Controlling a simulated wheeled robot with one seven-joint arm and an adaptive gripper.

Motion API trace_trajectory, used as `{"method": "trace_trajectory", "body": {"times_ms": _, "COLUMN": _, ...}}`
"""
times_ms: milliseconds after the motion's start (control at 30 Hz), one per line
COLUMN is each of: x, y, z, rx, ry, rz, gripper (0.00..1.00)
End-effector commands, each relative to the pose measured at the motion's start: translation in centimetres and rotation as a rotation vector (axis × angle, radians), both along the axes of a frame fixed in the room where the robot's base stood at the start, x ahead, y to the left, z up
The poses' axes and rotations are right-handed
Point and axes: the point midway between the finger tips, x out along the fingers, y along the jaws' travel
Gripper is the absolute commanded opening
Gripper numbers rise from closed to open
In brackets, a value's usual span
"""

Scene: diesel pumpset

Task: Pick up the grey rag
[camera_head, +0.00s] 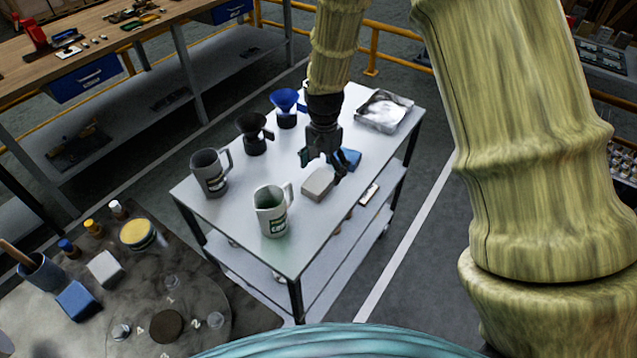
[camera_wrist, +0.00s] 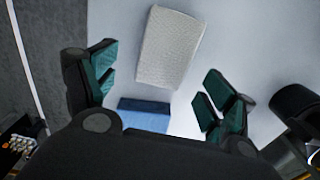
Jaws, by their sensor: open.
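The grey rag (camera_head: 318,185) is a folded, pale grey block lying flat on the white cart top (camera_head: 235,205). In the wrist view the grey rag (camera_wrist: 171,46) lies beyond the fingertips, near the top of the picture. My gripper (camera_head: 322,165) is above the cart, just behind the rag in the head view. In the wrist view my gripper (camera_wrist: 155,87) has its two green-padded fingers wide apart with nothing between the tips. A blue rag (camera_head: 348,159) lies behind the grey one. The blue rag (camera_wrist: 145,115) shows nearer the gripper's base.
Two jugs, a pale one (camera_head: 271,212) and a grey one (camera_head: 210,173), stand left of the rag. A black funnel (camera_head: 253,131), a blue funnel (camera_head: 286,106) and a metal tray (camera_head: 384,112) stand behind.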

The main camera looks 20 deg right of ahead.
Motion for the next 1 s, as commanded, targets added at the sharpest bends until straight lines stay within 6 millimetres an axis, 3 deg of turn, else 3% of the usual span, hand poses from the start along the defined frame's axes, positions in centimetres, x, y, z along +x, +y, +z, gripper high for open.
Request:
{"method": "trace_trajectory", "body": {"times_ms": 400, "x": -0.3, "y": 1.1, "z": -3.9, "rx": 0.000, "ry": 0.001, "rz": 0.002, "gripper": 0.84}}
{"method": "trace_trajectory", "body": {"times_ms": 767, "x": -0.3, "y": 1.1, "z": -4.5, "rx": 0.001, "ry": 0.001, "rz": 0.002, "gripper": 0.84}}
{"method": "trace_trajectory", "body": {"times_ms": 1000, "x": -0.3, "y": 1.1, "z": -4.5, "rx": 0.001, "ry": 0.001, "rz": 0.002, "gripper": 0.44}}
